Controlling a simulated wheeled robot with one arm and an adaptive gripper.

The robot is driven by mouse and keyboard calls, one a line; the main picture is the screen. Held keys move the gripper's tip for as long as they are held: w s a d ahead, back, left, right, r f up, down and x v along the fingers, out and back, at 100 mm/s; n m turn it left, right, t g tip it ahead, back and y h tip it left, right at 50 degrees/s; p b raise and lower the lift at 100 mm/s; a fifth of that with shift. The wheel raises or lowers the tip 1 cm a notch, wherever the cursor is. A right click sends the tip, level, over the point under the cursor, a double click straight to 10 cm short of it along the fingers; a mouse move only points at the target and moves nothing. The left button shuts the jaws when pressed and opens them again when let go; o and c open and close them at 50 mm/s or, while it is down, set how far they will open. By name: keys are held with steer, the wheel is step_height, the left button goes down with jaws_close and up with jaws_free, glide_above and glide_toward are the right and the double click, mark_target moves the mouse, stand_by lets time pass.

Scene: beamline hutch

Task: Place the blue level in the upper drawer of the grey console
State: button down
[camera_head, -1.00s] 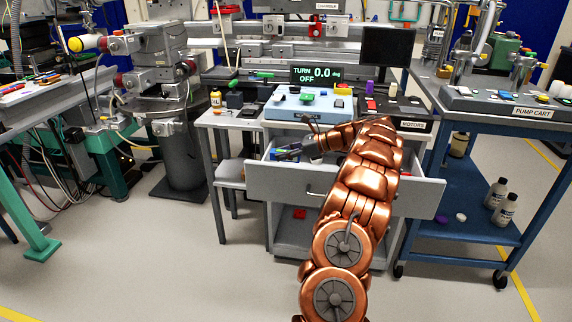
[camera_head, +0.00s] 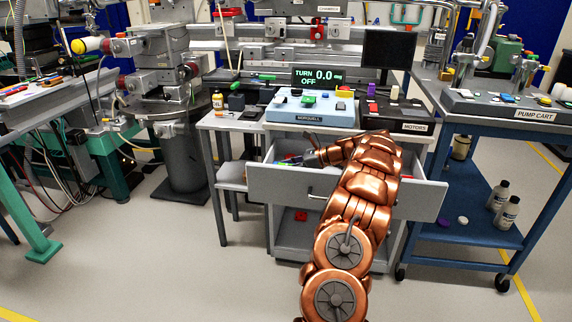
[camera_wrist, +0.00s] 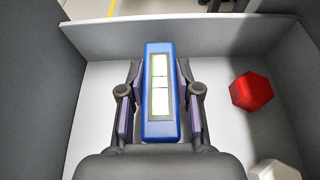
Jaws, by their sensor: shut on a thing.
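The blue level (camera_wrist: 160,125), with pale windows along its top, is between the fingers of my gripper (camera_wrist: 161,105) in the wrist view. The gripper is shut on its sides. The level is inside the open upper drawer (camera_head: 275,183) of the grey console (camera_head: 283,238); the drawer's pale walls (camera_wrist: 100,38) surround it in the wrist view. I cannot tell whether the level touches the drawer floor. In the head view my gripper (camera_head: 312,158) reaches down into the drawer's left part, and my arm hides the drawer's middle.
A red hexagonal block (camera_wrist: 252,91) lies in the drawer right of the level, with a whitish object (camera_wrist: 274,170) near the lower right. The light blue control box (camera_head: 312,112) stands on the console top behind the drawer. The blue pump cart (camera_head: 465,215) stands close on the right.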

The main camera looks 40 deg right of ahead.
steer(key=c, duration=0.8)
jaws_free()
steer(key=shift+f, duration=0.1)
steer(key=shift+r+b, duration=0.45)
steer(key=shift+b, duration=0.2)
steer(key=p+v, duration=0.3)
steer(key=v, duration=0.9)
steer(key=shift+r, duration=0.25)
steer(key=shift+a, duration=0.1)
